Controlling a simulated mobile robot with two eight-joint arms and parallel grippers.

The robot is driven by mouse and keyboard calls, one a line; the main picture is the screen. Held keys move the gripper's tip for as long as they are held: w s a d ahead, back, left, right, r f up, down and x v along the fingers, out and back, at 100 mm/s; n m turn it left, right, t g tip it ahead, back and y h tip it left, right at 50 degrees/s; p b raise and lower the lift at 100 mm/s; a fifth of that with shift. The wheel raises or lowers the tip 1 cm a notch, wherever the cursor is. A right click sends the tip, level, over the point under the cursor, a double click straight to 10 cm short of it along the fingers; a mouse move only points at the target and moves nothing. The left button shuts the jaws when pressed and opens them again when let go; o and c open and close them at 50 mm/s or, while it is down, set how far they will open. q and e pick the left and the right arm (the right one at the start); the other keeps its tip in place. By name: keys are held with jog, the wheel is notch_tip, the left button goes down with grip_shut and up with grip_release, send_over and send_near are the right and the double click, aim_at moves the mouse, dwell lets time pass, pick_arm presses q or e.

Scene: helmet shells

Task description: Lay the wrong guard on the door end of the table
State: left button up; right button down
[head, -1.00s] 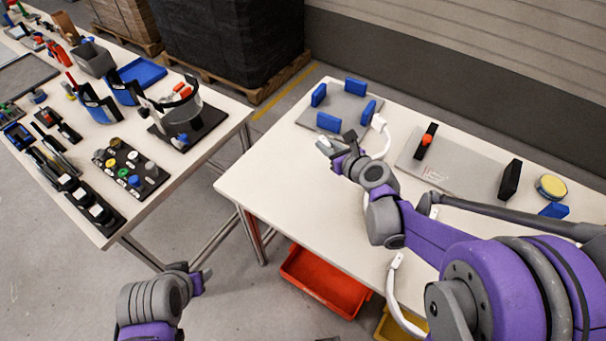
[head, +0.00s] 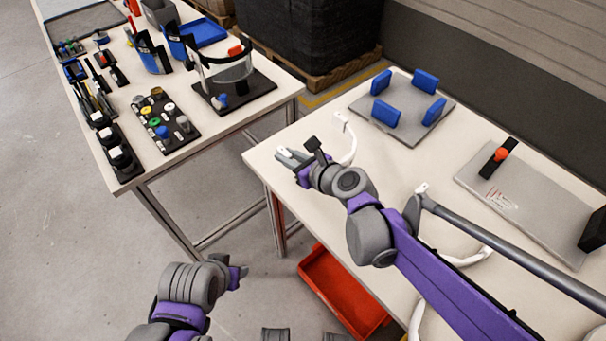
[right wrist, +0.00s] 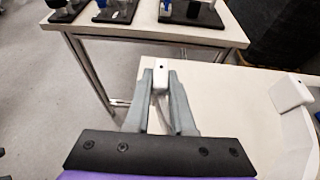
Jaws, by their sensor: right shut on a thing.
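My right gripper (head: 284,155) is shut on one end of a white curved guard (head: 350,150), over the left end of the right-hand table (head: 292,190). In the right wrist view, the white end (right wrist: 160,76) sits between the fingertips (right wrist: 162,85). The guard's other end (right wrist: 290,93) rises at the right of that view. My wrist hides part of its curve. Whether it touches the table I cannot tell. Another white curved piece (head: 470,252) lies nearer the front, partly behind my arm. My left gripper (head: 238,272) is low, off the tables; its jaw opening is unclear.
A grey plate with blue blocks (head: 402,108) stands at the back. A grey plate (head: 520,205) with a black-and-red clamp (head: 498,157) lies right. A red bin (head: 345,295) is below the table. The left table (head: 215,125) carries a visor stand and tools. A gap separates the tables.

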aim_at(290, 182)
jog(key=shift+d+f+b, duration=0.1)
jog(key=shift+f+b, duration=0.55)
jog(key=shift+f, duration=2.7)
jog(key=shift+f, duration=0.1)
jog(key=c, duration=1.2)
grip_release()
jog(key=shift+f, duration=0.1)
jog(key=o, duration=0.4)
jog(key=shift+o, duration=0.2)
jog(key=shift+r, duration=0.2)
jog(key=p+v, duration=0.2)
jog(key=v, duration=1)
